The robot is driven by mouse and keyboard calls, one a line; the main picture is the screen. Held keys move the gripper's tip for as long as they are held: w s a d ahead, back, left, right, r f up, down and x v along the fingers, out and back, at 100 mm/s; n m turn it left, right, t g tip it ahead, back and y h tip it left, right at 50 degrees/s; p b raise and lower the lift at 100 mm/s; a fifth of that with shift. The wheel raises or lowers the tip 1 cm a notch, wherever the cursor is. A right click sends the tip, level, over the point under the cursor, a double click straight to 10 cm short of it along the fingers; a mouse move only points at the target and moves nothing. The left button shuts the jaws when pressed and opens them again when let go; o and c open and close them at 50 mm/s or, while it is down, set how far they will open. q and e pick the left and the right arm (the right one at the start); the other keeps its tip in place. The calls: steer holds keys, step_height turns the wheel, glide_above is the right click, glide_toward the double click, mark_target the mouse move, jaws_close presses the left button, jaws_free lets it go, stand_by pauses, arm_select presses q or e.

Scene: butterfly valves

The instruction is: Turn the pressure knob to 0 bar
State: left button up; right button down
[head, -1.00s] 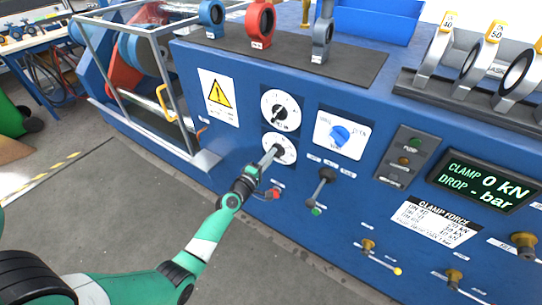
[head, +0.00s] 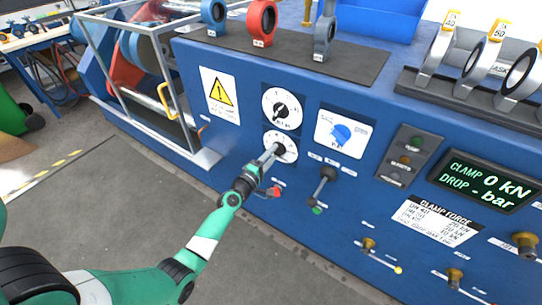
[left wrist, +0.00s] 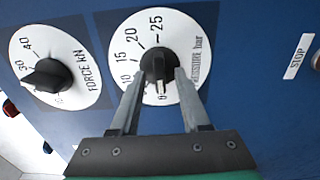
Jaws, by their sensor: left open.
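The pressure knob (left wrist: 160,66) is a black knob on a white round dial (left wrist: 184,40) marked in bar, on a blue panel. A light mark at its lower end points down, close to the 0. My left gripper (left wrist: 162,76) is open, with one finger on each side of the knob; I cannot tell whether they touch it. In the head view my left gripper (head: 274,152) reaches the lower white dial (head: 288,152) and partly hides it.
The force knob (left wrist: 48,75), marked in kN, is left of the pressure dial in the wrist view. A blue knob (head: 341,135), a lever (head: 326,178) and a red knob (head: 274,192) are nearby. A display (head: 484,184) reads clamp 0 kN, drop - bar.

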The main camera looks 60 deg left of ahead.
arm_select(q)
steer(key=p+v, duration=0.1)
steer(key=v, duration=1)
steer(key=shift+s+d, duration=0.2)
steer(key=shift+s, duration=0.1)
